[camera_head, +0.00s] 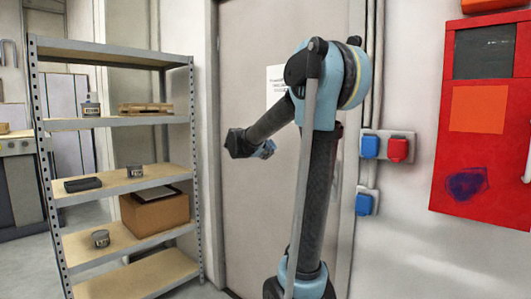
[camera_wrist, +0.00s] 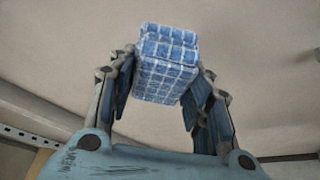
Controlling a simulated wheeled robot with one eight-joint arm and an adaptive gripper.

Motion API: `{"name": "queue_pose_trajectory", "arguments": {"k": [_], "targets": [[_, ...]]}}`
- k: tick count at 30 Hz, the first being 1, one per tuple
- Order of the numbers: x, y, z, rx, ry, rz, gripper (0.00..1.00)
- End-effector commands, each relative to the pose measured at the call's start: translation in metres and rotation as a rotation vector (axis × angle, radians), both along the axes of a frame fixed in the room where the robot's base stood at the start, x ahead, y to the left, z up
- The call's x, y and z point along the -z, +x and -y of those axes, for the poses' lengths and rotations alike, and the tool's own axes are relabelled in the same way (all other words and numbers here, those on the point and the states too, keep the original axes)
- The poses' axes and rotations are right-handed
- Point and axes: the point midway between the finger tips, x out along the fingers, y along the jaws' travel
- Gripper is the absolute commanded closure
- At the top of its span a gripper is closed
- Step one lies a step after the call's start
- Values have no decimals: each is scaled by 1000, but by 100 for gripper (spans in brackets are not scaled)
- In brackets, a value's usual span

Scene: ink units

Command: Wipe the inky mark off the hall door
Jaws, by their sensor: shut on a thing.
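My gripper (camera_wrist: 166,72) is shut on a blue-and-white checked cloth (camera_wrist: 168,50), folded into a pad, in the wrist view. The cloth sticks out past the fingertips. A plain pale surface lies behind it; I cannot tell whether they touch. In the head view, my arm reaches in front of the grey hall door (camera_head: 242,70), with its end near the door's left half. A dark purple inky mark (camera_head: 467,183) shows on the red cabinet to the right.
A metal shelf rack (camera_head: 115,122) with tins, a pallet and a cardboard box (camera_head: 153,214) stands left of the door. A paper notice (camera_head: 275,80) is on the door. Blue and red sockets (camera_head: 397,149) are on the wall between door and red cabinet (camera_head: 480,205).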

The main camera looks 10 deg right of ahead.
Motion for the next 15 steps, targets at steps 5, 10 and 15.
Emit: {"name": "queue_pose_trajectory", "arguments": {"k": [5, 10, 15], "targets": [[0, 0, 0, 0, 0, 0, 74], [0, -2, -2, 0, 0, 0, 74], [0, -8, -12, -2, -1, 0, 74]]}}
